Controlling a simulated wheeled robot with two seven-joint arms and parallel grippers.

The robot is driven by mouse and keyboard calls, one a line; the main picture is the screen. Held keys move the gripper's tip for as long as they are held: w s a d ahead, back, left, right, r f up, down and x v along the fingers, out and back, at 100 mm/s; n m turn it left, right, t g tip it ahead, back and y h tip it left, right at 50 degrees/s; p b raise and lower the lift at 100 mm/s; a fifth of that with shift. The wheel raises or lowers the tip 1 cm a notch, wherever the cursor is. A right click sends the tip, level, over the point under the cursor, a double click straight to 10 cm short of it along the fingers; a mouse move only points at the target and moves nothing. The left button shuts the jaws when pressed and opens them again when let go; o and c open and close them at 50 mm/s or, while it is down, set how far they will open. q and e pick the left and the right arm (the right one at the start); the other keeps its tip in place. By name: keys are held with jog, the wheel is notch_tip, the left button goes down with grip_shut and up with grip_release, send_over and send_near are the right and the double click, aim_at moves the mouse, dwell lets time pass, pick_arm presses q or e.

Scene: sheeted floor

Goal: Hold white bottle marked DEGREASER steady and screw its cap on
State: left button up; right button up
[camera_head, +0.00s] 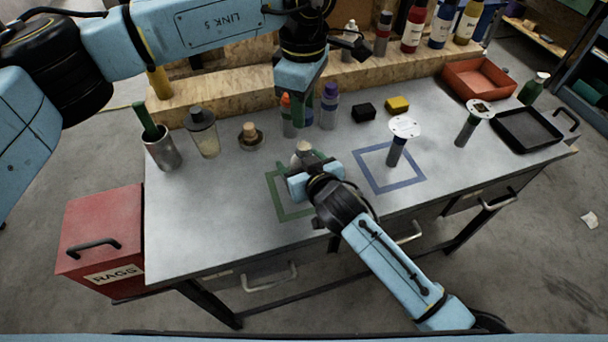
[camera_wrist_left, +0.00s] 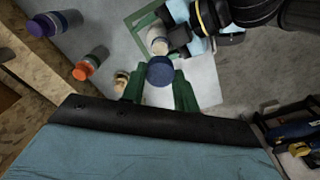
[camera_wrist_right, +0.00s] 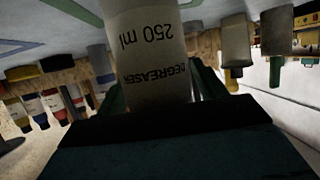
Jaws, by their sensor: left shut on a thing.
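The white bottle marked DEGREASER (camera_wrist_right: 150,45) stands on the table at the green-outlined square, its top (camera_head: 304,147) showing in the head view. My right gripper (camera_wrist_right: 160,95) is low beside it, with one green finger on each side of the bottle; whether they press on it is unclear. My left gripper (camera_head: 307,118) points down above and behind the bottle. It is shut on a dark blue cap (camera_wrist_left: 160,71), which is apart from the bottle (camera_wrist_left: 158,42) in the left wrist view.
Orange-capped (camera_head: 287,115) and purple-capped (camera_head: 329,105) bottles stand close behind my left gripper. A blue-outlined square (camera_head: 417,181) lies to the right, with a white-disc-topped object (camera_head: 405,127) at it. The table's front left is clear.

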jog(key=c, duration=1.2)
pick_arm(q)
send_over(304, 146)
jog(key=shift+f, duration=2.5)
jog(key=shift+f, duration=0.15)
jog(key=shift+f, duration=0.75)
jog(key=shift+f, duration=0.55)
